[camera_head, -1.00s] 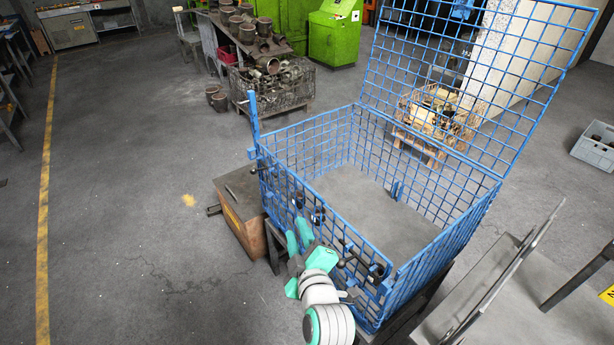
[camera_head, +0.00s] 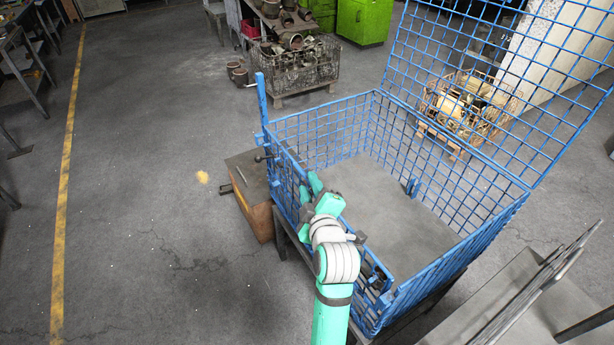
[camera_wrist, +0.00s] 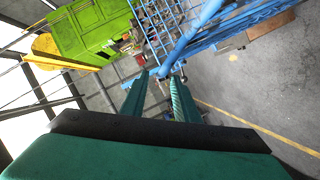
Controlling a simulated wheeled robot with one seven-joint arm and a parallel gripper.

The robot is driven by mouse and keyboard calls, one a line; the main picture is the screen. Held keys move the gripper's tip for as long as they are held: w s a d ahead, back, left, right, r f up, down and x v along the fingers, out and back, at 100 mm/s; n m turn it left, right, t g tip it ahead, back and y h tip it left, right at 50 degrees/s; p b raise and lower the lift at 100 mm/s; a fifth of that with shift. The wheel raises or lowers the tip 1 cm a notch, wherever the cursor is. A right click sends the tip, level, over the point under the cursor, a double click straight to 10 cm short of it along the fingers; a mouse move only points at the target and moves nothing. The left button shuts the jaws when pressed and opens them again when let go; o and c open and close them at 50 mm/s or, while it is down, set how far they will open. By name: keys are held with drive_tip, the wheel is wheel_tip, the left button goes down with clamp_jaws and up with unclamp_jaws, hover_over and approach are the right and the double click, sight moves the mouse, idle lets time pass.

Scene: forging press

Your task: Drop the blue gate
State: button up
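A blue wire-mesh crate (camera_head: 490,232) stands in front of me. Its near side carries the blue gate (camera_head: 284,161), a mesh panel with dark latch parts along it. My arm hides much of the gate, so its exact position is hard to tell. My gripper (camera_head: 314,187) is at the gate's top edge, near its middle. In the wrist view my gripper (camera_wrist: 159,77) has its two fingers apart. A blue bar (camera_wrist: 180,48) ends close to the fingertips, with a dark knob beside it. I cannot tell whether they touch.
A raised mesh lid (camera_head: 510,75) stands at the crate's back. A brown box (camera_head: 246,187) sits left of the crate, and a grey table (camera_head: 510,310) is at the lower right.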

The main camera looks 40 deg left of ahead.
sight(306, 176)
drive_tip(key=shift+x, duration=2.5)
drive_tip(key=shift+s, duration=0.1)
clamp_jaws()
